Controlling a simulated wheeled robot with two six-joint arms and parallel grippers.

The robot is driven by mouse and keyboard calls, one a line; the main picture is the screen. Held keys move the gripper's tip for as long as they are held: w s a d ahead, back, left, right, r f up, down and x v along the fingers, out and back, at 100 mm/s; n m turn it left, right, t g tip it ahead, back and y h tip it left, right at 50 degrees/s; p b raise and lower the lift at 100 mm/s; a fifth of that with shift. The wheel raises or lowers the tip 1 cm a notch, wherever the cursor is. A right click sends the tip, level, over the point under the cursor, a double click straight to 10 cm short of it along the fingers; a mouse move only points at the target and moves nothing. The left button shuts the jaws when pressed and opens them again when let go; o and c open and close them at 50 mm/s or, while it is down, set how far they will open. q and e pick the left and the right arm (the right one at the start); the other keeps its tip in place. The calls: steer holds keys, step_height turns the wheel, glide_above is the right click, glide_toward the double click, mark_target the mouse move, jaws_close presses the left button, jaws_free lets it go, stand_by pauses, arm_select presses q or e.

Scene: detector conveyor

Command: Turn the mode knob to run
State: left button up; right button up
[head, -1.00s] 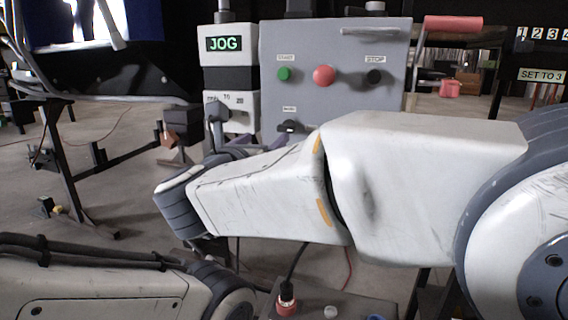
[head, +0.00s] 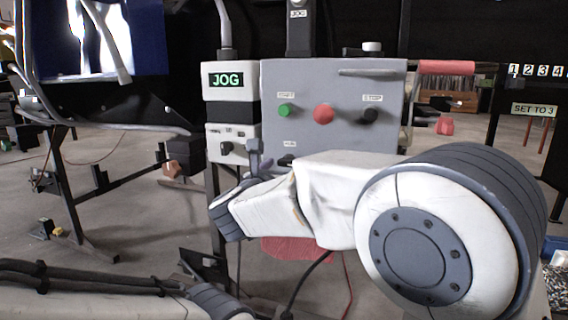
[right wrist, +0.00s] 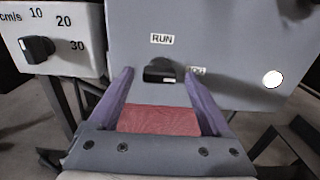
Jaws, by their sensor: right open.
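The black mode knob (right wrist: 160,72) is on the lower part of the grey panel. A RUN label (right wrist: 162,38) sits above it, and a JOG label (right wrist: 197,71) to its right is partly covered by a finger. The display (head: 226,80) reads JOG in green. My right gripper (right wrist: 159,76) is open, its purple fingers on either side of the knob in the picture; contact cannot be told. In the head view my right gripper (head: 259,152) is just left of the knob (head: 287,160), which my arm partly hides. My left gripper is out of view.
A speed dial (right wrist: 38,48) is on the white box at left. A red surface (right wrist: 158,120) lies below the knob.

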jaws_close()
